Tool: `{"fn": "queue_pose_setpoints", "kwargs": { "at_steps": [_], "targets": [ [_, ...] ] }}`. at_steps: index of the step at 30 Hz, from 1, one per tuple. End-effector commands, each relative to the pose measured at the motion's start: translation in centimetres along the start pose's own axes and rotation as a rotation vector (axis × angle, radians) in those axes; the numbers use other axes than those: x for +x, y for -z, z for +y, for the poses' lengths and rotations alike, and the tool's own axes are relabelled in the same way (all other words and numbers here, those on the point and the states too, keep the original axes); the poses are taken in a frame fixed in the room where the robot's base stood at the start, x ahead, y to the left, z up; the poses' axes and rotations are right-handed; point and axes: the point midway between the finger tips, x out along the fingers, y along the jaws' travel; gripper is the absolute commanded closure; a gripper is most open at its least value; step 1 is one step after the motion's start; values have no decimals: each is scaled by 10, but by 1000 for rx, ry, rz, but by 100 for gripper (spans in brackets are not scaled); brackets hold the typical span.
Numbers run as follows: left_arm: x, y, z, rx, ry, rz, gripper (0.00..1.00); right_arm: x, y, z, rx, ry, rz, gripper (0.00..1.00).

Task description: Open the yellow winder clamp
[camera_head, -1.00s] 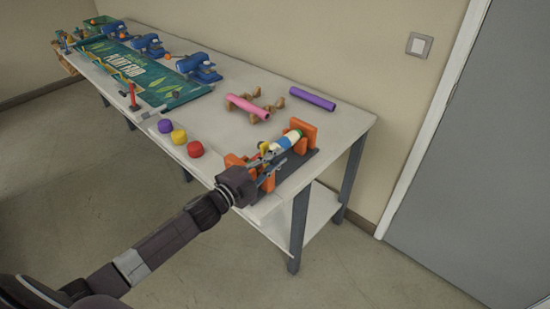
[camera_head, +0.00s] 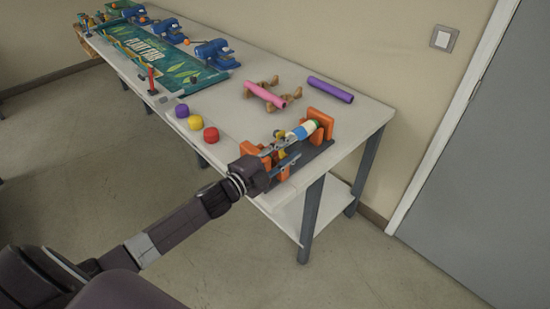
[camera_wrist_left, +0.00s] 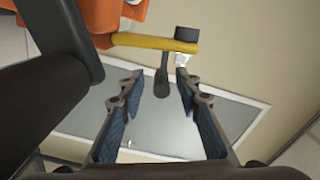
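The winder stands on the near right corner of the table, with orange supports (camera_head: 322,122) and a roll with white, blue and green bands (camera_head: 304,130). In the left wrist view, the yellow clamp (camera_wrist_left: 150,42) is a bar from an orange part to a black block, with a dark rounded handle (camera_wrist_left: 161,84) hanging from it. My left gripper (camera_head: 283,152) is at the near end of the winder. In the wrist view its fingers (camera_wrist_left: 160,74) are open, one on each side of the dark handle, with visible gaps. My right gripper is not in view.
Purple, yellow and red round pieces (camera_head: 196,122) lie along the table's front edge. A pink roll (camera_head: 265,95) on wooden holders and a purple roll (camera_head: 330,90) lie behind. A green banner (camera_head: 150,62) and blue machines (camera_head: 212,54) fill the far left. The wall is behind the table.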

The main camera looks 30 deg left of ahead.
Motion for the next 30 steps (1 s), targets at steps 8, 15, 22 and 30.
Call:
{"fn": "queue_pose_setpoints", "kwargs": {
  "at_steps": [8, 15, 22, 30],
  "targets": [
    [-49, 0, 2, -1, -4, -1, 69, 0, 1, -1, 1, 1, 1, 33],
    [-89, 0, 1, 0, -3, -1, 69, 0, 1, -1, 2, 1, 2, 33],
    [-108, 0, 1, 0, -2, -1, 69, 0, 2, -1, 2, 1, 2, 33],
    [-111, 0, 0, 1, 0, -1, 69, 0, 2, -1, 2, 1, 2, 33]
  ]
}}
